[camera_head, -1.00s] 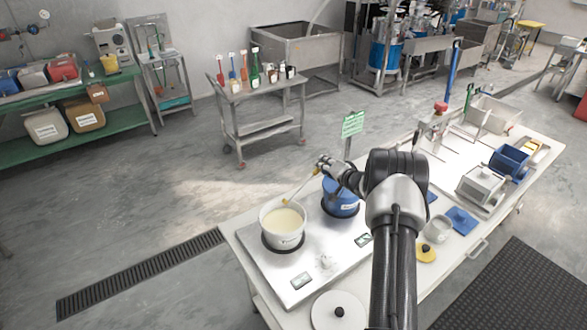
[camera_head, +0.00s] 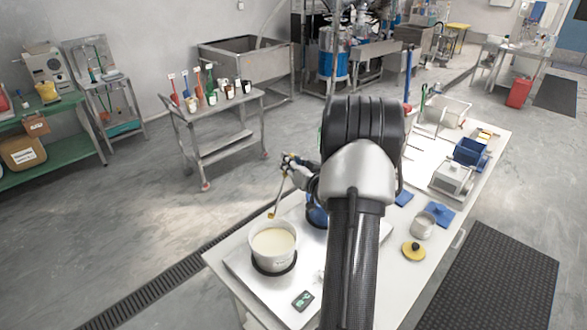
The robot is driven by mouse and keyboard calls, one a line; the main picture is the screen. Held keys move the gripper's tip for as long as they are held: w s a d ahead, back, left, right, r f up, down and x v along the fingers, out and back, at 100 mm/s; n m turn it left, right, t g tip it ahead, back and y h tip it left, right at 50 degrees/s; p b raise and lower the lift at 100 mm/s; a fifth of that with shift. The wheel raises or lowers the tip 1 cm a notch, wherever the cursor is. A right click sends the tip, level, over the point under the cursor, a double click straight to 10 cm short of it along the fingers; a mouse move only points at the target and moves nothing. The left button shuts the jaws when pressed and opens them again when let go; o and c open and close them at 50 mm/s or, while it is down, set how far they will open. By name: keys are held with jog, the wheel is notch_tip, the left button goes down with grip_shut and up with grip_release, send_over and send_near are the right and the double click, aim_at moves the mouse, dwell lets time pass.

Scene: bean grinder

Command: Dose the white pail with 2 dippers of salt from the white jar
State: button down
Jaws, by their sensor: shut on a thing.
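The white pail (camera_head: 273,262) stands on the metal plate at the near end of the table, with pale cream contents inside. My gripper (camera_head: 288,168) is shut on a thin dipper (camera_head: 277,200), up and behind the pail. The dipper hangs steeply, its small yellowish end just above the pail's back rim; what is in that end is too small to tell. A whitish jar (camera_head: 423,226), perhaps the white jar, stands open-looking to the right of my arm. Its contents cannot be made out.
A blue pail (camera_head: 316,214) is mostly hidden behind my arm. A yellow lid with a black knob (camera_head: 413,251) lies near the jar. A small display (camera_head: 303,300) sits in front of the white pail. Blue pads (camera_head: 439,213) and a grey box machine (camera_head: 452,178) stand farther along the table.

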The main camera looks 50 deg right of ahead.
jog(key=a+r+n+t+h+b, duration=0.1)
jog(key=a+r+n+b, duration=0.2)
jog(key=a, duration=0.4)
jog(key=shift+w+a+r+n, duration=0.2)
jog(key=shift+r+n, duration=0.4)
jog(key=shift+r, duration=0.55)
